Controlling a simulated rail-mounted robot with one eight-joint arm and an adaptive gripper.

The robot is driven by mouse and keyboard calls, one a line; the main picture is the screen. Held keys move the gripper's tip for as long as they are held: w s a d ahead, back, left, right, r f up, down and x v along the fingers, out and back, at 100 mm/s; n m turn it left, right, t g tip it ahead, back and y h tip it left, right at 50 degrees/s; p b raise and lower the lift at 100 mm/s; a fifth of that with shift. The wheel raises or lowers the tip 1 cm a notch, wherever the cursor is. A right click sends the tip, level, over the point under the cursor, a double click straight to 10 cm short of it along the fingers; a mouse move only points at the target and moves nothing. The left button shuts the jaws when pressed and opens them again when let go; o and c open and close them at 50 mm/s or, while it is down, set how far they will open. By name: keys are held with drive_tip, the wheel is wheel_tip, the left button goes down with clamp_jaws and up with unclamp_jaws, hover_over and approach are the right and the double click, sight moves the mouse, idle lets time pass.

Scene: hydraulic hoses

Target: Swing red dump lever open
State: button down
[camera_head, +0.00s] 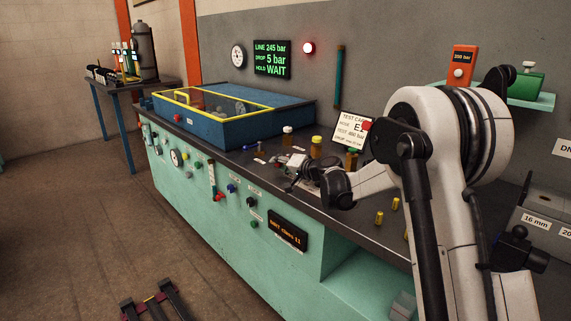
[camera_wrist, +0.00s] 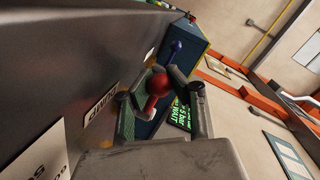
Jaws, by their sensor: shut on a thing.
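The red dump lever shows in the wrist view as a red ball knob (camera_wrist: 157,84) on a short red stem. It is between the two fingers of my gripper (camera_wrist: 162,76), which are shut on it. A label plate (camera_wrist: 98,110) lies beside it on the grey surface. In the head view my gripper (camera_head: 293,184) is at the front edge of the bench top, right of the blue box. The lever cannot be made out there, hidden at my gripper.
The blue box with a yellow-framed lid (camera_head: 225,113) stands left on the bench. Bottles (camera_head: 316,147) and a test card (camera_head: 352,128) stand behind my gripper. The wall display (camera_head: 272,60) reads LINE 245 bar, DROP 5 bar, HOLD WAIT. A red lamp (camera_head: 308,48) is lit.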

drive_tip(key=c, duration=1.5)
unclamp_jaws()
drive_tip(key=v, duration=1.2)
drive_tip(key=shift+r, duration=0.15)
